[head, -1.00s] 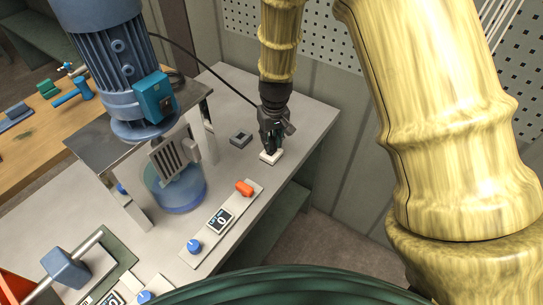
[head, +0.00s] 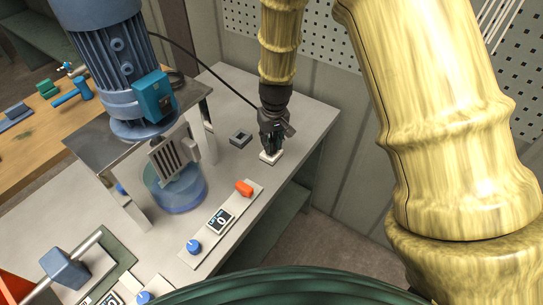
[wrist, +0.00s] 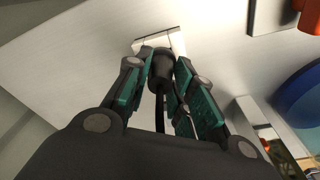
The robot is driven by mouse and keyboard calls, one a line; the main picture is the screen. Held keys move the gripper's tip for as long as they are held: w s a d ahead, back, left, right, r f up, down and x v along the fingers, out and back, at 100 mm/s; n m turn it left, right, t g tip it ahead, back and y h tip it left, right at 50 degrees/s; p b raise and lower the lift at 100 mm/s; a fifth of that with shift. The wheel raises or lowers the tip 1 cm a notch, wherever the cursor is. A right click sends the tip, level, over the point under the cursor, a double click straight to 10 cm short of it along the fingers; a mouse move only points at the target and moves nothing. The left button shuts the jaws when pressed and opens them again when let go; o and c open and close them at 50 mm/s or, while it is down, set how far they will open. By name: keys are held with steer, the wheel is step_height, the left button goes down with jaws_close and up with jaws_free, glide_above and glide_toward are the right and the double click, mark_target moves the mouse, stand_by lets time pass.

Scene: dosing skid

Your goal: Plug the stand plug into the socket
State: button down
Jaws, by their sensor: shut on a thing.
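The black plug (wrist: 161,72) is held between the green-padded fingers of my gripper (wrist: 162,85), which is shut on it. In the head view my gripper (head: 270,147) points down over the white socket (head: 272,158) near the table's right edge. The socket plate also shows in the wrist view (wrist: 173,40), just past the plug's front end. The plug's front end meets the plate in the picture; I cannot tell how far it is in. A black cable (head: 215,77) runs from the motor side to my gripper.
A small grey block (head: 240,138) stands left of the socket on the grey table (head: 310,112). A control strip (head: 215,226) with an orange switch (head: 244,187) and blue knob is in front. The blue motor (head: 112,50) stands over a blue vessel (head: 177,188). A wall panel is behind.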

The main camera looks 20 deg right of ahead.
steer(key=shift+f, duration=0.25)
steer(key=c, duration=1.1)
jaws_free()
steer(key=shift+c, duration=0.2)
step_height(320, 180, up, 12)
steer(key=s, duration=0.1)
steer(key=shift+s, duration=0.25)
steer(key=shift+d, duration=0.1)
